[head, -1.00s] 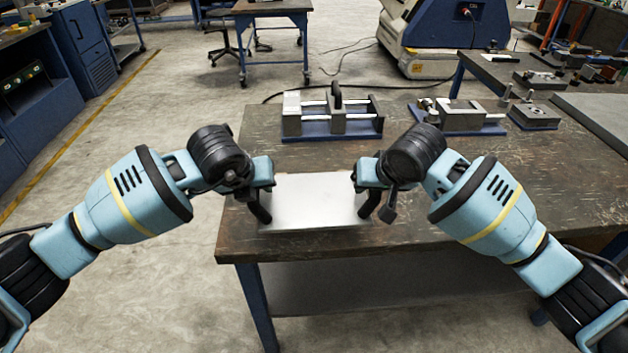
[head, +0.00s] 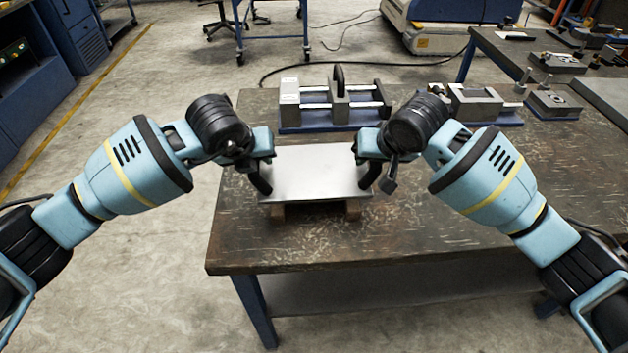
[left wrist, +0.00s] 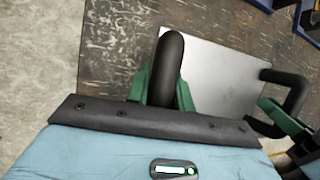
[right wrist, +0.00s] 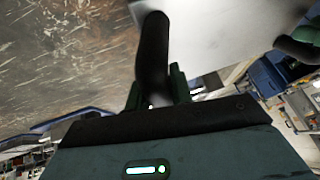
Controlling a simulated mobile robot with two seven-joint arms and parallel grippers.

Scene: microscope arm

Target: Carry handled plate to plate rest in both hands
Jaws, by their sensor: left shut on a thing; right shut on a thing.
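The handled plate (head: 315,172) is a flat, bright metal sheet with a black handle at each side. It looks about level over the near part of the worktable. My left gripper (head: 265,165) is shut on its left handle (left wrist: 168,70). My right gripper (head: 365,165) is shut on its right handle (right wrist: 152,50).
The worn dark worktable (head: 450,215) has free room at right and in front. A fixture with rails and a black handle (head: 332,105) stands just behind the plate. Another metal fixture (head: 470,103) and a small one (head: 552,103) stand to the right.

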